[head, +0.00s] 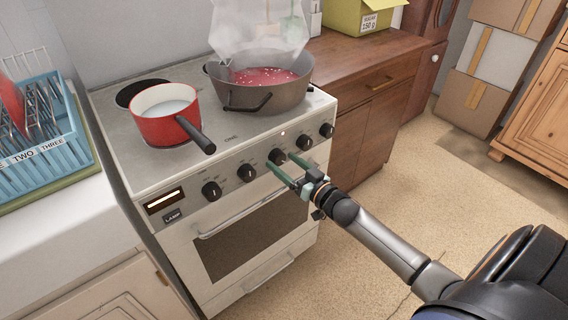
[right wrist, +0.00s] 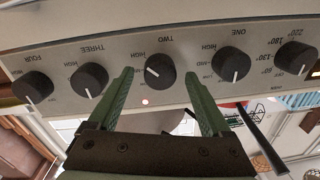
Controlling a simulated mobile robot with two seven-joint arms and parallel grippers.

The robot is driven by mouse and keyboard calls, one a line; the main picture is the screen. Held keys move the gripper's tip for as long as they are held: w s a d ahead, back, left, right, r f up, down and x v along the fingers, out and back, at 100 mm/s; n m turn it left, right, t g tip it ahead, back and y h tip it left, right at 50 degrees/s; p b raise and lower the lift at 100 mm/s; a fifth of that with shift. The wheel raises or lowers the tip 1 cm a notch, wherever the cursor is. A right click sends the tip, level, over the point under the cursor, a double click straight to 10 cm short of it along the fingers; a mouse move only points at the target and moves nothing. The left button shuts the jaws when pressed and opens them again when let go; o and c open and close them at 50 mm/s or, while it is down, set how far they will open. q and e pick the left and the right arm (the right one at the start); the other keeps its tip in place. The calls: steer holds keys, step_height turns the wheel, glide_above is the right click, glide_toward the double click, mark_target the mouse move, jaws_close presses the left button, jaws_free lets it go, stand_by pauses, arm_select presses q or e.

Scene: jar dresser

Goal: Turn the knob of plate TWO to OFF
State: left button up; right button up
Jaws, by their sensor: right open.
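The knob of plate TWO (right wrist: 159,70) is a round black knob on the stove's pale front panel. Its label reads upside down in the right wrist view, and its white mark points left there, toward a HIGH label. The knob also shows in the head view (head: 277,155). My right gripper (right wrist: 160,76) is open, its green fingers on either side of this knob; I cannot tell whether they touch it. It also shows in the head view (head: 281,160), in front of the panel. My left gripper is not in view.
Knob ONE (right wrist: 231,64) and knob THREE (right wrist: 90,79) flank knob TWO, their marks pointing down in the wrist view. A red saucepan (head: 160,130) and a dark pot (head: 240,95) stand on the stove. The oven handle (head: 235,220) runs below the panel.

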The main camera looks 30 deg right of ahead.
steer(key=shift+w, duration=0.4)
jaws_close()
stand_by(0.5)
